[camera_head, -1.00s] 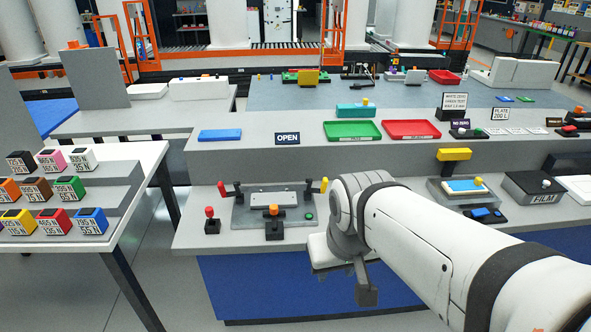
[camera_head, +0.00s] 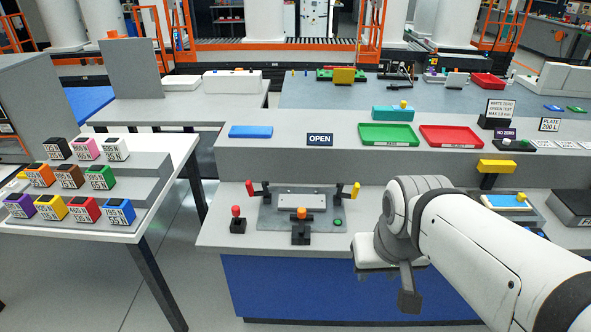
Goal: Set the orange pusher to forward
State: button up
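The orange pusher (camera_head: 301,213) is a small orange knob on a black block. It sits at the front middle of a grey fixture plate (camera_head: 268,216) on the lower shelf of the bench. My gripper (camera_head: 392,284) hangs at the end of my white arm, to the right of the fixture and apart from the pusher. A dark finger points down past the shelf's front edge. The rest of the gripper is partly hidden by the arm, so its opening is unclear.
A red-knobbed lever (camera_head: 237,220) stands left of the pusher. Red (camera_head: 250,188) and yellow (camera_head: 355,190) handles flank the fixture, with a green button (camera_head: 338,222) at its right. A yellow block on a stand (camera_head: 496,167) is farther right. A table with coloured boxes (camera_head: 100,212) is at left.

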aim_at(301, 216)
jog(key=i, duration=0.9)
jog(key=z, duration=0.05)
